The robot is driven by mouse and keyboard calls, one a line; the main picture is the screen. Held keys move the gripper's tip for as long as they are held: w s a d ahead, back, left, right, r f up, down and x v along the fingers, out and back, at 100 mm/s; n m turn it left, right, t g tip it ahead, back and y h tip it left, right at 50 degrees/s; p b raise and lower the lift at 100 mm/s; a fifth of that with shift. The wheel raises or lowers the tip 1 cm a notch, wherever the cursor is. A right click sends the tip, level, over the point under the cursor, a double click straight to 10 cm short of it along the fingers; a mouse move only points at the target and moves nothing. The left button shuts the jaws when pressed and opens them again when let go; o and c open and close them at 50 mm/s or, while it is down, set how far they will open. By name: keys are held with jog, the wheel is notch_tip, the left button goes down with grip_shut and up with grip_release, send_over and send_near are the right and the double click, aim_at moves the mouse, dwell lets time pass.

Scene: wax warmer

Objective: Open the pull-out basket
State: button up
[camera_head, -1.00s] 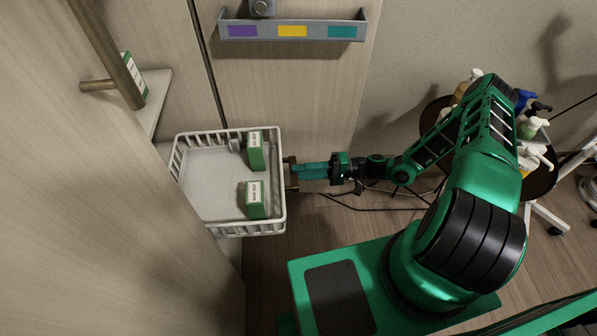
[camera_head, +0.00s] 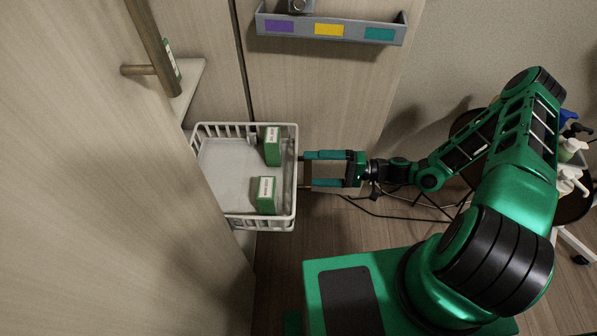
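The pull-out basket (camera_head: 227,160) is a white slatted tray standing out from the cabinet on the left. It holds two small green-and-white boxes, an upper one (camera_head: 273,147) and a lower one (camera_head: 267,195). A bronze handle (camera_head: 306,187) is on its right-hand front side. My gripper (camera_head: 312,170) is just right of the basket front, with its two teal fingers spread apart. The fingertips are at the handle, one near each end, and partly cover it. I cannot tell whether they touch it. Nothing shows between the fingers.
A cabinet door (camera_head: 150,200) with a bronze bar handle (camera_head: 155,50) fills the left. A grey rail with coloured labels (camera_head: 330,30) is on the panel above. A dark round stand with pump bottles (camera_head: 572,150) is at the right. Cables lie on the floor below my arm.

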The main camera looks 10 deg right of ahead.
jog(key=shift+y, duration=0.4)
jog(key=s+a+r, duration=0.1)
jog(key=a+r, duration=0.1)
jog(key=s+a+r, duration=0.3)
jog(key=a+r, duration=0.1)
jog(key=shift+s, duration=0.35)
jog(key=f, duration=0.1)
jog(key=w+d+f+h, duration=0.1)
jog(key=w+f+t+h, duration=0.1)
jog(key=f, duration=0.1)
jog(key=shift+w+d+f+m, duration=0.1)
jog(key=shift+w+d+m, duration=0.15)
jog(key=shift+d+m, duration=0.15)
jog(key=w+f+v, duration=0.1)
jog(key=v, duration=1)
jog(key=shift+d+f+t, duration=0.15)
jog(key=shift+d+t, duration=0.1)
jog(key=shift+t, duration=0.05)
jog(key=shift+s+d, duration=0.1)
jog(key=shift+d, duration=0.4)
jog(key=c, duration=1.1)
jog(key=shift+o, duration=0.2)
jog(key=shift+d+f, duration=0.2)
jog(key=shift+d, duration=0.1)
